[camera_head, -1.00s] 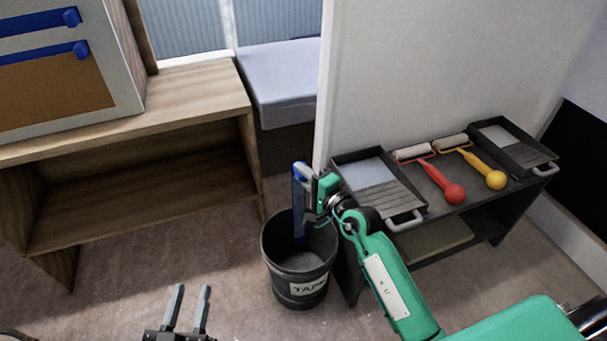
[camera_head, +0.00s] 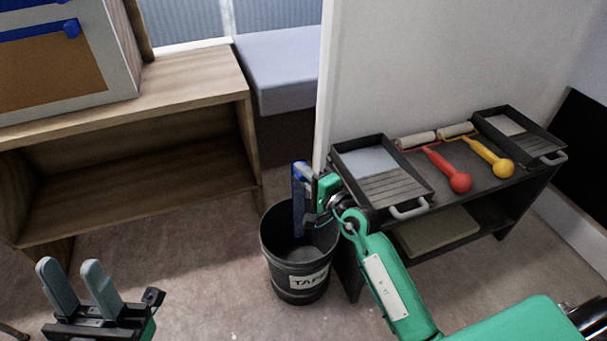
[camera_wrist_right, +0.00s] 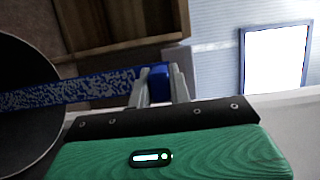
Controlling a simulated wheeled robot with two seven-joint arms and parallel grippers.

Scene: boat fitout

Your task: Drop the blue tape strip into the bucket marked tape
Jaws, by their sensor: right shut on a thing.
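The blue tape strip (camera_head: 299,202) hangs down from my right gripper (camera_head: 308,184), its lower end at or inside the mouth of the black bucket. The bucket (camera_head: 283,270) stands on the floor with a white label reading TAPE. In the right wrist view the strip (camera_wrist_right: 85,90) runs left from the shut fingers (camera_wrist_right: 163,85), over the dark bucket rim at the left edge (camera_wrist_right: 45,60). My left gripper (camera_head: 82,288) is at the lower left, its two fingers apart and empty.
A dark shelf unit (camera_head: 460,225) at right holds two paint trays (camera_head: 395,188), a red roller (camera_head: 458,181) and a yellow roller (camera_head: 502,166). A wooden bench (camera_head: 150,95) stands at left. A white partition (camera_head: 400,70) rises behind the shelf. Floor left of the bucket is clear.

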